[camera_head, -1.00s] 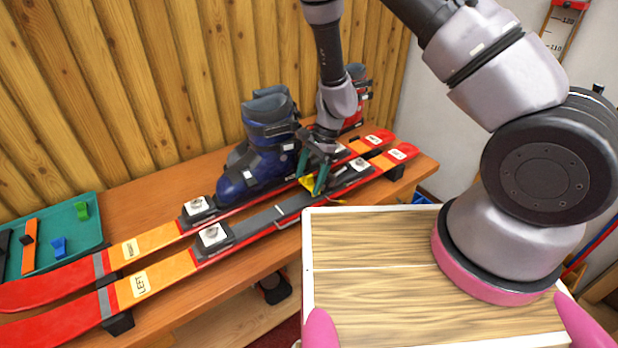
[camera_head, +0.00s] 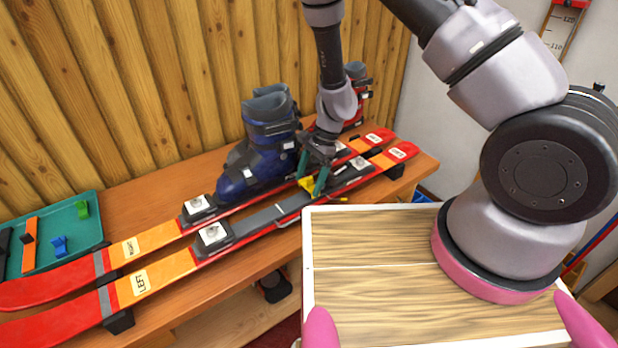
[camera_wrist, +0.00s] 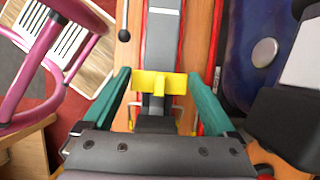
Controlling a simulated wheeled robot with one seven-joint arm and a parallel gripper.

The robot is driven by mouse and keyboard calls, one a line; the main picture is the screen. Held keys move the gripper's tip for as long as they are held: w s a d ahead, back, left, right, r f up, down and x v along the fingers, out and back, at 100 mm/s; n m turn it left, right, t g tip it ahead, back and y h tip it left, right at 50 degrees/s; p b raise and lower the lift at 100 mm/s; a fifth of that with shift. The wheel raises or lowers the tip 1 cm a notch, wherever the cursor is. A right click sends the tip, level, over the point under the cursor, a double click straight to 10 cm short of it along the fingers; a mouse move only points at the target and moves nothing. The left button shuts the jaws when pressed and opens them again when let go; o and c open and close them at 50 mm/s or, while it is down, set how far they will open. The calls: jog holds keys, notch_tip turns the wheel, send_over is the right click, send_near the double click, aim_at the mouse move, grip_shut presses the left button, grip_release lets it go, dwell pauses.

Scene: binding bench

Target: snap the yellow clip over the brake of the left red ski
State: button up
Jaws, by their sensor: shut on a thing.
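My gripper (camera_head: 315,178) is shut on the yellow clip (camera_head: 306,184), which also shows between the green fingers in the wrist view (camera_wrist: 160,83). The left red ski (camera_head: 160,276) lies along the bench front, marked LEFT. The clip is over this ski, just ahead of its heel binding (camera_head: 347,178). In the wrist view, thin brake arms (camera_wrist: 181,112) show beside the binding below the clip. I cannot tell whether the clip touches the brake. The right red ski (camera_head: 150,243) lies parallel behind.
A blue boot (camera_head: 262,150) stands close behind the gripper, and a red boot (camera_head: 357,95) stands farther back. A green tray (camera_head: 85,233) with several clips and straps is at the left. The bench top (camera_head: 150,205) is bare near the wall.

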aim_at(309, 177)
jog(key=shift+f, duration=1.4)
jog(key=o, duration=1.1)
jog(key=shift+o, duration=0.2)
jog(key=shift+r, duration=5)
jog(key=shift+r, duration=0.1)
